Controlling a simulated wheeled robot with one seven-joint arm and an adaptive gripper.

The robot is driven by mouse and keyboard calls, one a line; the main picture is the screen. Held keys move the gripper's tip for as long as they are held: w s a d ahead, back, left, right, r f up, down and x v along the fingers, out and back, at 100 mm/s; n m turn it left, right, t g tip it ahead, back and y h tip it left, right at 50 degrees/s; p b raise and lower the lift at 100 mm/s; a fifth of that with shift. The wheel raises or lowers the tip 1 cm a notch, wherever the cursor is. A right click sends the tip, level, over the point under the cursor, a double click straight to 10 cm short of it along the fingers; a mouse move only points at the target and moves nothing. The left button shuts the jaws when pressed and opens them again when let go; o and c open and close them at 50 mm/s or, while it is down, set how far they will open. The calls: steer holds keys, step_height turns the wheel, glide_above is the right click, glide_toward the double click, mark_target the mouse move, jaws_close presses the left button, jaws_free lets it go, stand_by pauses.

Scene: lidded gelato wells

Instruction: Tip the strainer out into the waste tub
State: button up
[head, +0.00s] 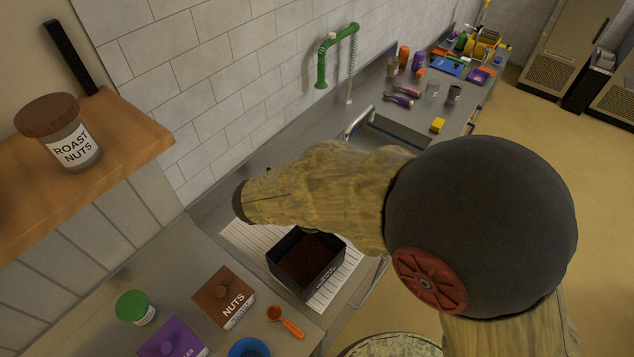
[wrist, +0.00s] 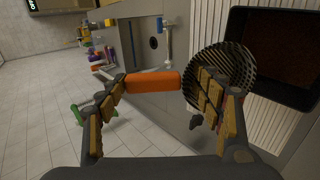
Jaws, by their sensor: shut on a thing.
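The strainer (wrist: 232,62) shows in the wrist view as a round dark mesh bowl with a thick orange handle (wrist: 152,82). My gripper (wrist: 162,83) is shut on that handle, and the right finger covers part of the bowl. The bowl appears beside the waste tub, apart from its opening in this view; its contents cannot be made out. The waste tub (head: 328,280) is a black square box with dark brown matter inside, and it also shows at the upper right of the wrist view (wrist: 239,22). In the head view my arm hides the strainer and gripper.
The tub stands on a white ribbed drainboard (head: 250,238) beside the sink. A green tap (head: 322,62) rises behind. A wooden shelf (head: 120,140) juts out at left.

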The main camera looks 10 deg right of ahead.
steer(key=shift+w+d+f+g+y+p, duration=0.35)
steer(key=shift+w+d+g+y+p, duration=0.5)
steer(key=shift+p, duration=3.25)
step_height(320, 180, down, 6)
steer(key=w+d+g+y+p, duration=0.1)
steer(key=g+y+p, duration=0.4)
steer(key=p, duration=0.1)
steer(key=shift+w, duration=0.15)
